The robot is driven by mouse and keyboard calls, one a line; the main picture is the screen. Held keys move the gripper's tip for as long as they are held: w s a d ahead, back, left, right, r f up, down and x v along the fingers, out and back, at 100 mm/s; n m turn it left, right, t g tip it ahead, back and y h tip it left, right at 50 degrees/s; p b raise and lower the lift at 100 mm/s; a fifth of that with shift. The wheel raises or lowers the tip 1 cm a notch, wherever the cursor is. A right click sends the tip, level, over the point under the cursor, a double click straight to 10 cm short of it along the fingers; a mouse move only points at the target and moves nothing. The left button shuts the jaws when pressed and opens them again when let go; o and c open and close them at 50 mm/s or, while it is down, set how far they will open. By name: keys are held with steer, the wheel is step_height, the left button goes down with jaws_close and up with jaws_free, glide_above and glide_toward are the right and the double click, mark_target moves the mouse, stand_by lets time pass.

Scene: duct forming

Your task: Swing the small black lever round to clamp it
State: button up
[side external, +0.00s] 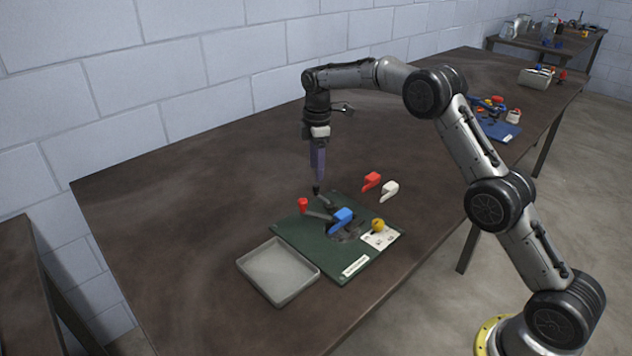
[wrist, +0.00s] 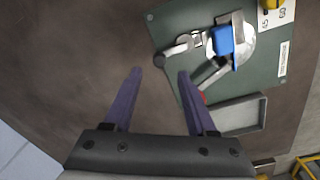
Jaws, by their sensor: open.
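The small black lever (side external: 326,202) is on the green plate (side external: 301,255), its knobbed end toward the plate's back edge. In the wrist view the lever (wrist: 176,50) looks grey, its rounded end just beyond my fingertips. My gripper (wrist: 159,74) is open, with nothing between its fingers. In the side view my gripper (side external: 317,181) points down right by the lever's end; I cannot tell whether they touch. A blue block (side external: 342,216) sits on the fixture beside the lever. A longer lever with a red knob (side external: 303,203) lies on the other side.
A grey tray (side external: 277,292) stands at the plate's front left. A red piece (side external: 372,180) and a white piece (side external: 390,190) lie behind the plate. A yellow knob (side external: 378,225) is at its right. The table left of the plate is clear.

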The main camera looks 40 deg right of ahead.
mark_target(316, 185)
step_height(316, 185, down, 6)
steer(key=shift+w+r, duration=0.1)
steer(key=shift+r, duration=0.05)
steer(key=shift+c, duration=0.2)
jaws_close()
